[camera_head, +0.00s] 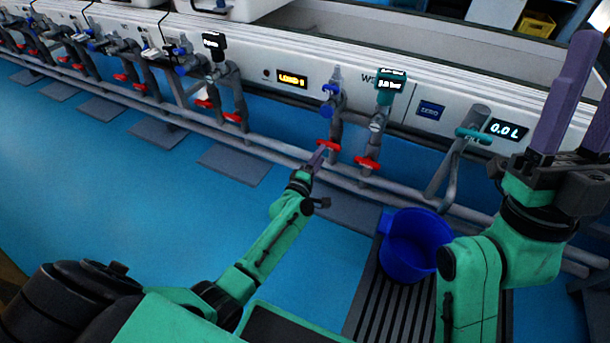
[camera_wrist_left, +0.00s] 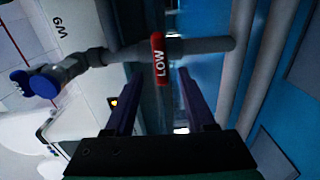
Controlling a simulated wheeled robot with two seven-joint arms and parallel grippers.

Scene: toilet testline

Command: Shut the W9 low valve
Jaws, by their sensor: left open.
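The red W9 low valve handle (camera_head: 328,146) sits low on a grey vertical pipe under the panel. In the left wrist view the handle (camera_wrist_left: 158,58) reads LOW and lies crosswise to its pipe. My left gripper (camera_head: 318,157) is at the handle and hides part of it in the head view. In the left wrist view its two purple fingers (camera_wrist_left: 160,74) are apart, with the handle's near end in line with the gap between them. I cannot tell whether they touch it. My right gripper (camera_head: 580,80) is raised at the right, its fingers apart and empty.
A second red handle (camera_head: 367,163) is close to the right, below a green gauge (camera_head: 391,88). A blue valve (camera_head: 329,100) is above the low handle. A blue bucket (camera_head: 412,246) stands on a grating below. Grey horizontal pipes (camera_head: 270,145) run behind the gripper.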

